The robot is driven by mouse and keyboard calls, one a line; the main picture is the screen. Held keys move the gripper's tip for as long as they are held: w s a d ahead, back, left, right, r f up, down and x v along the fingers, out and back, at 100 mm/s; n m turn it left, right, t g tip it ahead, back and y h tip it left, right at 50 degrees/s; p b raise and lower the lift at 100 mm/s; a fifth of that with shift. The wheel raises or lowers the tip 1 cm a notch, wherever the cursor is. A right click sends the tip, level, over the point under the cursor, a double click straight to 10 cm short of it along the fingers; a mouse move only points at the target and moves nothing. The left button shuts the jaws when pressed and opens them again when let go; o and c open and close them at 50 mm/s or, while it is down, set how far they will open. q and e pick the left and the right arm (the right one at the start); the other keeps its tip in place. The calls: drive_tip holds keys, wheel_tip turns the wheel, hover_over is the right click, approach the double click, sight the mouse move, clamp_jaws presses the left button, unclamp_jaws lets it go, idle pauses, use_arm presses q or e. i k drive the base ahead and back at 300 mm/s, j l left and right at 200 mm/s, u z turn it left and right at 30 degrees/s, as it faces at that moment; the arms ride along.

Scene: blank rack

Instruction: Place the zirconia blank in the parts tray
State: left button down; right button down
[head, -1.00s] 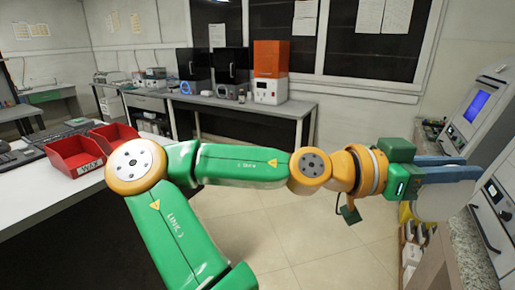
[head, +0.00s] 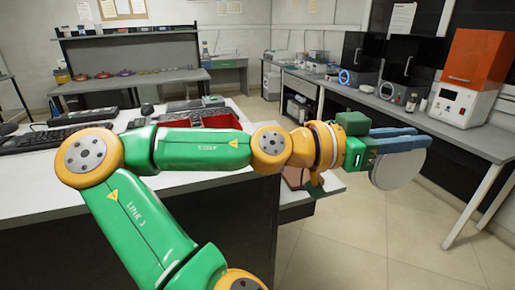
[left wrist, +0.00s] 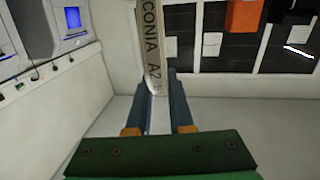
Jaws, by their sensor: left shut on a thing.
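The zirconia blank (head: 402,170) is a round white disc. It hangs edge-down from the blue fingers of my left gripper (head: 424,137), which is shut on it, over open floor at the right. In the left wrist view the blank (left wrist: 154,42) is edge-on between the fingers (left wrist: 158,88), with lettering ending "CONIA A2" on its rim. A red tray (head: 222,122) is on the white desk behind my left arm; the arm hides much of it. I cannot read any label on it or tell if it is the parts tray. My right gripper is not in view.
The white desk (head: 40,175) holds keyboards (head: 75,137) and a mouse (head: 147,109) left of the red tray. A side bench (head: 370,100) with machines, including an orange-and-white one (head: 468,80), stands at right. Floor between desk and bench is clear.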

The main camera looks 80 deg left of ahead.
sight(298, 176)
drive_tip(key=i+j+u, duration=0.15)
drive_tip(key=i+u, duration=0.15)
drive_tip(key=u, duration=0.15)
drive_tip(key=i+u, duration=0.3)
drive_tip(key=u, duration=0.2)
drive_tip(key=i+u, duration=0.3)
drive_tip(key=u, duration=0.15)
drive_tip(key=i+l+u, duration=0.25)
drive_tip(key=u, duration=0.2)
drive_tip(key=i+l+u, duration=0.25)
drive_tip(key=u, duration=0.2)
drive_tip(key=i+l+u, duration=0.15)
drive_tip(key=l+u, duration=0.35)
drive_tip(key=i+l+u, duration=0.15)
drive_tip(key=l+u, duration=0.15)
drive_tip(key=u, duration=0.15)
